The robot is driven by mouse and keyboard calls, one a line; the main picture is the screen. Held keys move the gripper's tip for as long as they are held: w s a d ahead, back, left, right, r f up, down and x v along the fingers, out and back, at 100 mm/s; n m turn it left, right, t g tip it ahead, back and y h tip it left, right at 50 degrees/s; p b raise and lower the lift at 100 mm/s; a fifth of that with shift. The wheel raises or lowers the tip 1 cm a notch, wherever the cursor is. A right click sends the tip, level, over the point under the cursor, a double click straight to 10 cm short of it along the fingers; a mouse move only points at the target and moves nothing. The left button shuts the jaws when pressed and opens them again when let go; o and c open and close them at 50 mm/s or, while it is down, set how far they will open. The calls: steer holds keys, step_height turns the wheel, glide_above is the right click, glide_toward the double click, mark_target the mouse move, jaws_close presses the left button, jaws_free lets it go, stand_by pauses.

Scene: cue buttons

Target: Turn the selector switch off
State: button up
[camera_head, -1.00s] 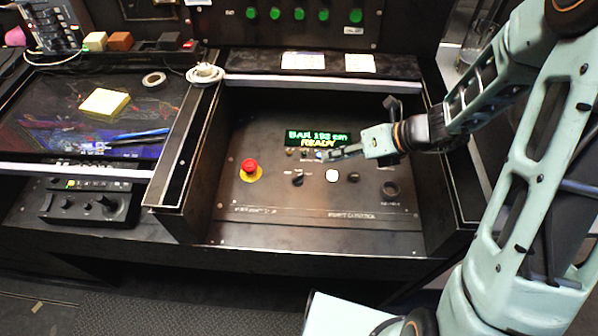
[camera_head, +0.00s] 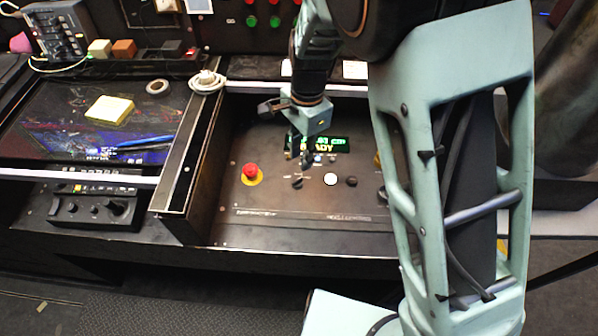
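The selector switch (camera_head: 297,183) is a small black knob on the dark, recessed control panel (camera_head: 265,226). It sits between the red mushroom button and the white round button. My gripper (camera_head: 304,162) points down over the panel, just above and behind the switch in the picture, and appears apart from it. Its dark fingers blend with the panel, so I cannot tell whether they are open or shut. The small markings around the switch are too blurred to read.
A red mushroom button (camera_head: 250,171) on a yellow base is left of the switch. A white button (camera_head: 330,179) and a black button (camera_head: 351,181) are to its right. A green display (camera_head: 334,144) is partly hidden behind my gripper. A raised side wall (camera_head: 186,160) bounds the panel's left.

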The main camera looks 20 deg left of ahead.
mark_target(299, 179)
steer(key=shift+n+t+h, duration=0.3)
steer(key=shift+n, duration=0.3)
steer(key=f, duration=0.3)
steer(key=f+b, duration=0.1)
steer(key=f, duration=0.6)
steer(key=shift+w+a, duration=0.3)
steer(key=shift+a, duration=0.05)
jaws_close()
